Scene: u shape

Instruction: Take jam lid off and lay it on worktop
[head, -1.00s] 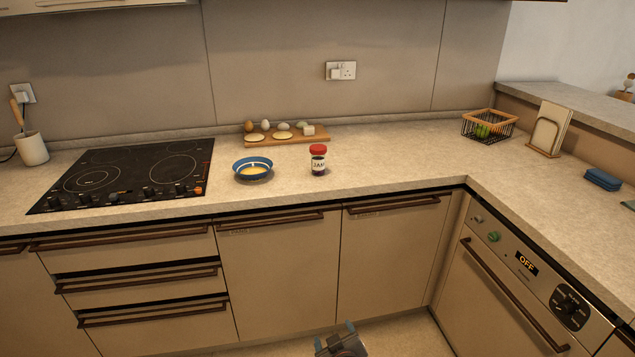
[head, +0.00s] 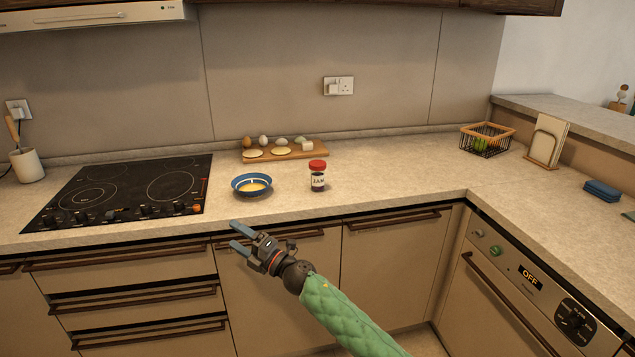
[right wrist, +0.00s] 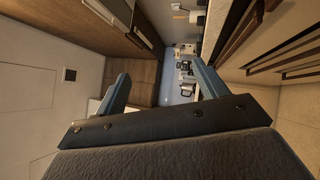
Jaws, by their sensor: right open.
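The jam jar (head: 318,182) stands upright on the worktop (head: 400,178), with its red lid (head: 318,165) on top. My right gripper (head: 238,236) is in front of the drawers and cupboard doors, below the worktop edge, to the lower left of the jar. It is open and empty, its two blue fingers pointing left. The right wrist view shows the same open fingers (right wrist: 160,92) with nothing between them. The jar is not seen in that view. My left gripper is not in view.
A blue bowl (head: 251,185) stands just left of the jar. Behind is a wooden board (head: 315,152) with eggs and other food. A black hob (head: 125,193) lies further left. A wire basket (head: 486,140) stands at the back right. The worktop right of the jar is clear.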

